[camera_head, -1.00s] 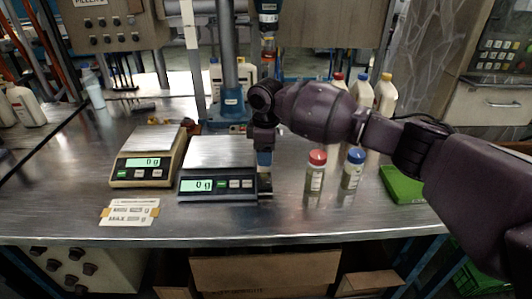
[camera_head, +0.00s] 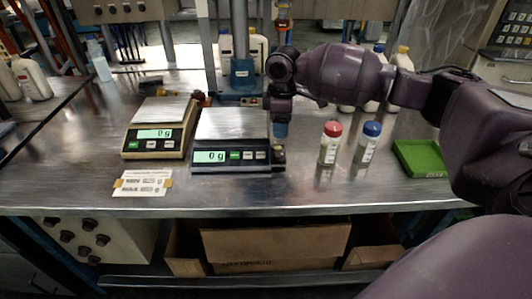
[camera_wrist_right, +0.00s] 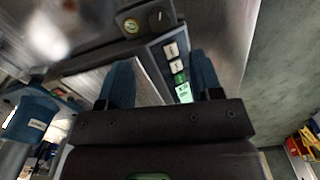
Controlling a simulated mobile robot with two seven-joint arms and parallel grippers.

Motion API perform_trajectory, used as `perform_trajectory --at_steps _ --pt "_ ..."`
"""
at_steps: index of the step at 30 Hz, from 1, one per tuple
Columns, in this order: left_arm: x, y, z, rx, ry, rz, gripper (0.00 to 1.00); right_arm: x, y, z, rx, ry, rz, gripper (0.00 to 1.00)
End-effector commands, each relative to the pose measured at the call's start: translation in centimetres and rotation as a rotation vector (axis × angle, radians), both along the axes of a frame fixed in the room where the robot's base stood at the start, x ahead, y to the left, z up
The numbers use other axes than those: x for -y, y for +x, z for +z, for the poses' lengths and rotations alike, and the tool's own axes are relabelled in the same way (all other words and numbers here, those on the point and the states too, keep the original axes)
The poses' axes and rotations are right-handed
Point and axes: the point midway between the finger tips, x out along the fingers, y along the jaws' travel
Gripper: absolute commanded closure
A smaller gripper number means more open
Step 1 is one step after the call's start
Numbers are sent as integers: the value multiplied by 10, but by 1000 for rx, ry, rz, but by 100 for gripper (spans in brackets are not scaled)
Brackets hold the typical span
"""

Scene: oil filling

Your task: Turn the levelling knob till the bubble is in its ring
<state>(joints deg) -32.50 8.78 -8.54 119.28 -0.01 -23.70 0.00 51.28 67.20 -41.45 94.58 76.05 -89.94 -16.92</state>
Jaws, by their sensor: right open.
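The dark scale (camera_head: 237,170) stands on the steel bench, its display reading 0 g. At its right end is a small block with the levelling parts (camera_head: 278,155). In the right wrist view, the round yellow-green bubble level (camera_wrist_right: 132,25) and the black levelling knob (camera_wrist_right: 157,17) sit side by side on that block. The bubble is too small to place against its ring. My right gripper (camera_head: 281,131) points down just above and behind the block. My left gripper is out of view.
A beige scale (camera_head: 155,145) stands to the left, with a label card (camera_head: 143,183) in front. Red-capped (camera_head: 330,145) and blue-capped (camera_head: 368,143) bottles stand right of the gripper, then a green tray (camera_head: 420,158). A blue column stand (camera_head: 243,75) rises behind.

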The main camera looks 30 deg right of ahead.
Motion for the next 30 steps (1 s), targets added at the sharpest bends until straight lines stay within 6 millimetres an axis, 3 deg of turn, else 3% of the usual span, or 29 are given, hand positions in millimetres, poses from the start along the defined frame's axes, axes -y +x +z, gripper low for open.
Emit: perform_trajectory --at_steps 9,18,30 --pt "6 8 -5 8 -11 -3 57 0 -1 -52 -9 -2 -1 41" --pt "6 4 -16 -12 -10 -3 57 0 0 -94 -7 -1 1 41" --pt "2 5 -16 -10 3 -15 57 0 0 -105 -1 -2 1 41"
